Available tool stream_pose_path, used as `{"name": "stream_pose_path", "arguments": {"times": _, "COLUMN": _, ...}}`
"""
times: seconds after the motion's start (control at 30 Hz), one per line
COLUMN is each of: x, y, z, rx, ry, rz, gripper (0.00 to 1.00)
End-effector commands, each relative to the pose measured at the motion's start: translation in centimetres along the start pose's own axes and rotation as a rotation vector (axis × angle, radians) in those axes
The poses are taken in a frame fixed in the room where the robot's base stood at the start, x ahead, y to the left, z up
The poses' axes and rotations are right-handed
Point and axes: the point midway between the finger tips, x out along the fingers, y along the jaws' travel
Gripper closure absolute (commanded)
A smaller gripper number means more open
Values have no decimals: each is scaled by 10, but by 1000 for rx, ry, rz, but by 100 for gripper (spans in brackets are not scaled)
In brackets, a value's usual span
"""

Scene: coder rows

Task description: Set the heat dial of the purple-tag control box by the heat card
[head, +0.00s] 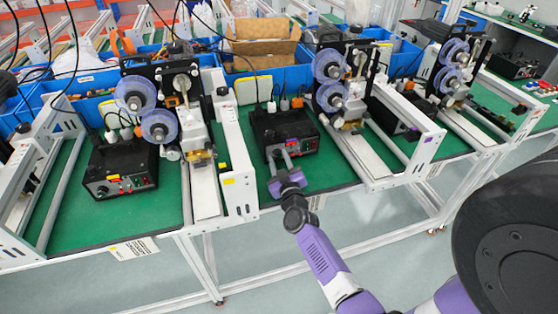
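A black control box (285,130) stands on the green mat of the middle station. Its front carries a small coloured tag or display, too small to read, and small knobs. My gripper (280,158) is just in front of this box, its two grey fingers apart and pointing at the front's lower left. Whether they touch a dial cannot be told; the dial there is hidden or too small. A white printed card (317,202) hangs at the table's front edge, right of my gripper; its text is unreadable.
A third box (402,110) stands at right, partly hidden. White rails (238,160) and reel machines (345,80) flank the middle mat.

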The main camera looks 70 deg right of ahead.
Motion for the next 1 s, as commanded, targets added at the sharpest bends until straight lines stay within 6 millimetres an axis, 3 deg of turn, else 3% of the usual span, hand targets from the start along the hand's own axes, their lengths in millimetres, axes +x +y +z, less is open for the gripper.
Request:
{"name": "stream_pose_path", "arguments": {"times": 0.17, "x": 0, "y": 0, "z": 0, "rx": 0, "ry": -1, "rz": 0, "gripper": 65}}
{"name": "stream_pose_path", "arguments": {"times": 0.3, "x": 0, "y": 0, "z": 0, "rx": 0, "ry": -1, "rz": 0, "gripper": 92}}
{"name": "stream_pose_path", "arguments": {"times": 0.37, "x": 0, "y": 0, "z": 0, "rx": 0, "ry": -1, "rz": 0, "gripper": 100}}
{"name": "stream_pose_path", "arguments": {"times": 0.73, "x": 0, "y": 0, "z": 0, "rx": 42, "ry": -3, "rz": -1, "gripper": 100}}
{"name": "stream_pose_path", "arguments": {"times": 1.0, "x": -1, "y": 0, "z": -1, "rx": 209, "ry": -12, "rz": -6, "gripper": 100}}
